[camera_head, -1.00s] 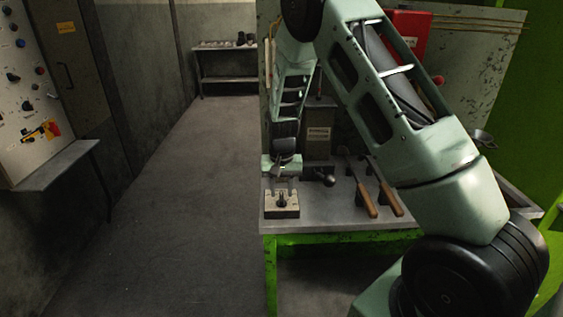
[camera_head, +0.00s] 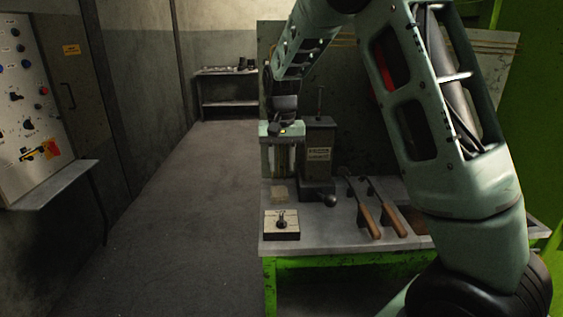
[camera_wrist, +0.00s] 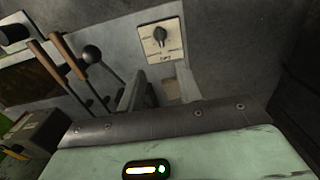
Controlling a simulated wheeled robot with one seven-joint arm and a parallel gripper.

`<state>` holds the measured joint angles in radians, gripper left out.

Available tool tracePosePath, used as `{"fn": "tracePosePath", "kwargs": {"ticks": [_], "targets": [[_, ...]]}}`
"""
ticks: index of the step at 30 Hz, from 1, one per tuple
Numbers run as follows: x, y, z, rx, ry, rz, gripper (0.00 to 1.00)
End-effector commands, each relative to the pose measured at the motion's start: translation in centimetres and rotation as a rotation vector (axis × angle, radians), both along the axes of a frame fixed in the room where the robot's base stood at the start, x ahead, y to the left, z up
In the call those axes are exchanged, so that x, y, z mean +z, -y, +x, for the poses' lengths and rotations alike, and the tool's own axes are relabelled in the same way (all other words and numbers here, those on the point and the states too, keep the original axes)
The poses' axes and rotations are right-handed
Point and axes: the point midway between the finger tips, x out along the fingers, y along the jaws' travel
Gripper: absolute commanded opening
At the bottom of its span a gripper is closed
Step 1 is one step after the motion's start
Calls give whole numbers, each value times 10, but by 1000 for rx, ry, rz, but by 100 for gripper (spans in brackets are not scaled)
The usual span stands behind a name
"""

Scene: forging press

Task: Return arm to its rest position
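My gripper (camera_head: 281,172) hangs from my raised arm above the left end of the workbench (camera_head: 335,228). Its fingers look apart and empty, and they also show in the wrist view (camera_wrist: 158,92) with a gap between them. A small box with a dark rotary knob (camera_head: 281,224) sits on the bench's left front corner, below the gripper and clear of it. In the wrist view the same knob box (camera_wrist: 161,42) lies beyond the fingertips, with a marked plate around its knob.
A dark box with a ball-ended lever (camera_head: 317,160) stands close right of the gripper. Two wooden-handled levers (camera_head: 371,222) lie further right. A control panel (camera_head: 27,115) with a shelf is at left. A back table (camera_head: 227,74) stands beyond open floor.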

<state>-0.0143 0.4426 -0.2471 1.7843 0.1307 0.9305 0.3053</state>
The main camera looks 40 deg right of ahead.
Motion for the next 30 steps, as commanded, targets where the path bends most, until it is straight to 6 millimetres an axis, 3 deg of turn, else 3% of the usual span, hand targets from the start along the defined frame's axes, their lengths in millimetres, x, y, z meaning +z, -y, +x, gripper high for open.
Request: {"fn": "tracePosePath", "kwargs": {"ticks": [13,16,20,23,27,30], "targets": [[0,0,0,0,1,1,35],[1,-19,-5,43,3,14,35],[4,-79,-29,197,10,52,35],[7,-140,-66,378,15,84,35],[8,-213,-138,663,23,106,35],[6,-247,-196,866,28,102,35]]}}
